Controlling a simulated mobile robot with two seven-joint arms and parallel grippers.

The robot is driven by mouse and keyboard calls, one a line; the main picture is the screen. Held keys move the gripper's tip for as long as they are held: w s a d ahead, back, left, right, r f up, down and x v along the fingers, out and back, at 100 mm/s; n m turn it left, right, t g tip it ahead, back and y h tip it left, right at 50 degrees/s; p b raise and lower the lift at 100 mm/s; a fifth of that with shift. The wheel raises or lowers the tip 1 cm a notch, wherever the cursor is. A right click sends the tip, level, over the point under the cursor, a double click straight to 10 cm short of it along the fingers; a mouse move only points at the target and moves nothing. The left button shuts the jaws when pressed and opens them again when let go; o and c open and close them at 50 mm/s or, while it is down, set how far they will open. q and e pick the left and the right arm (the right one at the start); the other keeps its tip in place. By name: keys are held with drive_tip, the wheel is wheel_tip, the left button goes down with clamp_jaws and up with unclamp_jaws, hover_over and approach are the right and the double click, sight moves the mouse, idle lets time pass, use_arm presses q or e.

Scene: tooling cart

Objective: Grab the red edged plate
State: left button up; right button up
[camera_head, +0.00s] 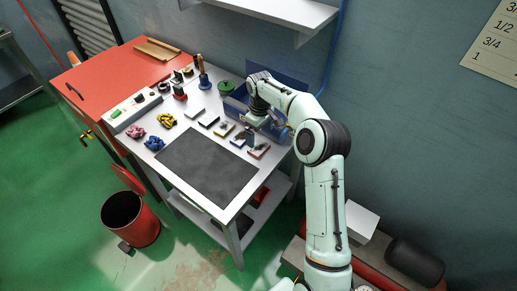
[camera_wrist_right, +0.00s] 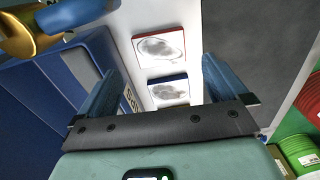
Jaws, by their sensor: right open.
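The red edged plate (camera_head: 259,152) is a small thin plate with a grey mark on a white face. It lies flat at the right end of the row on the cart's worktop. In the right wrist view the red edged plate (camera_wrist_right: 158,47) lies beyond the fingertips, roughly centred between them. A blue edged plate (camera_wrist_right: 168,90) lies beside it, nearer the gripper base in the picture. My right gripper (camera_wrist_right: 158,72) is open, with nothing between its blue fingers. In the head view my right gripper (camera_head: 252,122) is above the plate row, partly hidden by its arm. My left gripper is not in view.
A dark mat (camera_head: 207,167) covers the front of the worktop. A blue bin (camera_wrist_right: 50,65) stands close beside the plates, behind the row. Other small plates (camera_head: 209,119) continue leftward. A blue and gold object (camera_wrist_right: 75,14) shows at the wrist view's upper left.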

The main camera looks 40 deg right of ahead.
sight(259, 147)
drive_tip(key=shift+f, duration=0.8)
drive_tip(key=shift+w+f, duration=0.25)
drive_tip(key=shift+f, duration=0.45)
wheel_tip(259, 147, down, 5)
drive_tip(key=shift+r, duration=0.35)
drive_tip(key=c, duration=1.3)
